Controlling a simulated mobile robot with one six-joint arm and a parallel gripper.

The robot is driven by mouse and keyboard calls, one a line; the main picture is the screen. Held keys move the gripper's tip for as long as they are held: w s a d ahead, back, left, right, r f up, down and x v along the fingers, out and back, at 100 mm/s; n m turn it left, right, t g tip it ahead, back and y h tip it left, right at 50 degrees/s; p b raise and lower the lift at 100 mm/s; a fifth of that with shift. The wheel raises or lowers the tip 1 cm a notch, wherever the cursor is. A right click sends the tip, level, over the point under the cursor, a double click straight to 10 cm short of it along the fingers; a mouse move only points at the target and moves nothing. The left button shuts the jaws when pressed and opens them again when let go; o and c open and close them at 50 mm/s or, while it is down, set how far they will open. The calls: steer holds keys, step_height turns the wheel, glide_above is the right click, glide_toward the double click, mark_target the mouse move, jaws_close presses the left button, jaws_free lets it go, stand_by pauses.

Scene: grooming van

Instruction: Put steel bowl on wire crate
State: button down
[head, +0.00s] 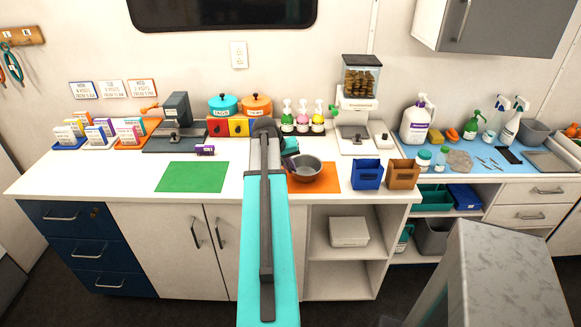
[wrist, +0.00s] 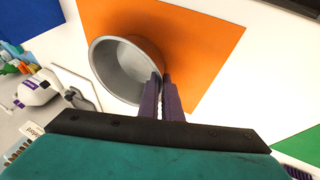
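The steel bowl (head: 306,170) is a round grey bowl, upright over the orange mat on the white counter. It also shows in the wrist view (wrist: 112,72), open side toward the camera. My gripper (wrist: 161,78) has its two dark purple fingers close together at the bowl's rim, with the thin wall between their tips. In the head view my arm hides most of the gripper. I cannot tell whether the bowl touches the mat. I cannot make out wire mesh; a grey box-like thing with a mottled top (head: 505,270) stands at lower right.
A blue bin (head: 367,175) and a brown bin (head: 403,174) stand right of the orange mat (head: 328,186). A green mat (head: 192,177) lies to the left. Pump bottles (head: 302,120) and a treat dispenser (head: 358,105) stand behind. Floor shows between counter and mottled-topped thing.

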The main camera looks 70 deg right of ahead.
steer(key=shift+f, duration=0.2)
steer(key=c, duration=2)
jaws_free()
steer(key=shift+f, duration=0.1)
steer(key=shift+r, duration=0.2)
steer(key=shift+b+v, duration=1.05)
steer(key=shift+v, duration=4.85)
